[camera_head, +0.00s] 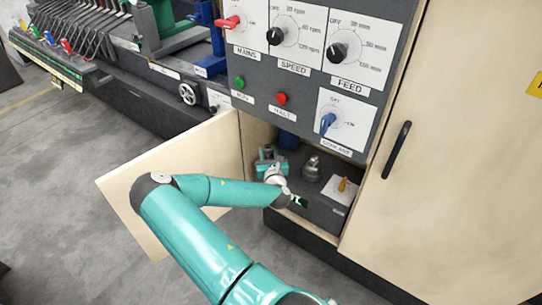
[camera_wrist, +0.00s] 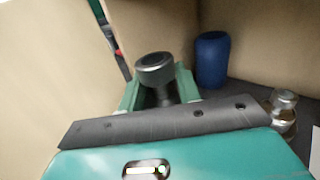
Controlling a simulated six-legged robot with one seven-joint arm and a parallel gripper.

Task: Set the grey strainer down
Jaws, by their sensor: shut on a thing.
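The grey strainer (camera_wrist: 155,68), a dark round-topped piece with a narrower stem, shows in the wrist view. My gripper (camera_wrist: 159,88) is shut on it, with one green finger on each side of the stem. The strainer's lower end is hidden by my gripper body. I cannot tell whether the strainer touches a surface below.
A blue cylinder (camera_wrist: 212,60) stands behind and right of the strainer. A metal fitting (camera_head: 312,168) and a yellow-handled valve on a white plate (camera_head: 342,188) are on the box to the right. The open door panel (camera_head: 190,160) and control panel (camera_head: 300,70) bound the compartment.

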